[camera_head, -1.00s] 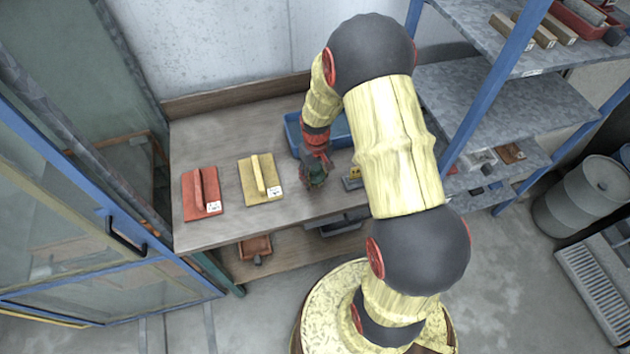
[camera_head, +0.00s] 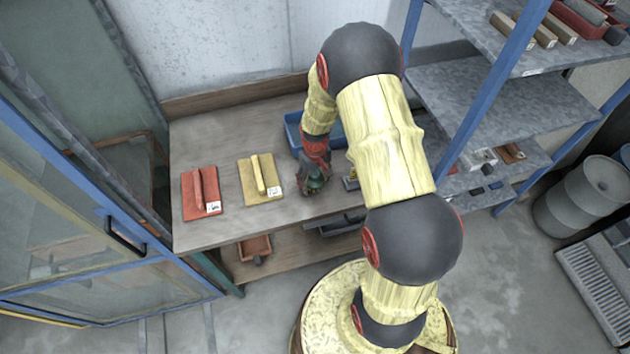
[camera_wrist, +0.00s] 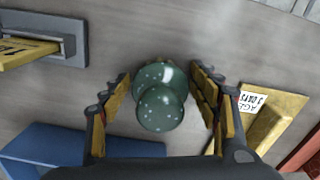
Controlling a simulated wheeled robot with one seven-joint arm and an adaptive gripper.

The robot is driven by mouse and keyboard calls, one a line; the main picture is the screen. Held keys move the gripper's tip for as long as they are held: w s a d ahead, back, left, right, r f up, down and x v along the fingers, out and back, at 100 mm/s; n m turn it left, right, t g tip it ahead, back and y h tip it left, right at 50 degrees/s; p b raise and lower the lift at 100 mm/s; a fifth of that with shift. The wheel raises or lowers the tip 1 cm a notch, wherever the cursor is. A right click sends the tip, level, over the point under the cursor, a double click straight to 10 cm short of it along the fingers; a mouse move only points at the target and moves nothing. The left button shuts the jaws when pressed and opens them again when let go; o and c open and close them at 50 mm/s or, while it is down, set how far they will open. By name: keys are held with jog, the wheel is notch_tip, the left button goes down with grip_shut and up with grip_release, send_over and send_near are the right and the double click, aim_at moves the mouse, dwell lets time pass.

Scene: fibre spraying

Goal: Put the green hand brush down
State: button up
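The green hand brush (camera_wrist: 160,95) shows in the wrist view as a round, speckled dark green knob over a wider green part. It sits between the two fingers of my gripper (camera_wrist: 162,92), above or on the grey bench top (camera_wrist: 235,45). My fingers are spread on either side of it, with narrow gaps visible between the pads and the green knob. In the head view my gripper (camera_head: 313,182) is low over the bench near its front edge, with a bit of green showing between the fingers. The underside of the brush is hidden.
A yellow float (camera_head: 250,182) and a red float (camera_head: 203,206) lie to the left on the bench. A blue tray (camera_head: 293,133) stands behind my gripper. A small grey holder with a yellow piece (camera_wrist: 72,50) is close by. Blue-framed shelving (camera_head: 480,105) stands right.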

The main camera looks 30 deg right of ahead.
jog(key=shift+o, duration=0.3)
notch_tip(320, 180, up, 12)
jog(key=shift+r+p, duration=0.1)
jog(key=shift+p, duration=0.3)
jog(key=s+a+r+t, duration=0.2)
jog(key=a+r, duration=0.2)
jog(key=r, duration=0.8)
jog(key=s+a+r+t, duration=0.1)
jog(key=s+a+r, duration=0.4)
jog(key=s+r, duration=0.3)
jog(key=s+a+r+t, duration=0.2)
jog(key=s+a+r, duration=0.3)
jog(key=s+r, duration=0.4)
jog(key=shift+s+n+t, duration=0.25)
jog(key=shift+n+t, duration=0.05)
jog(key=shift+a, duration=0.1)
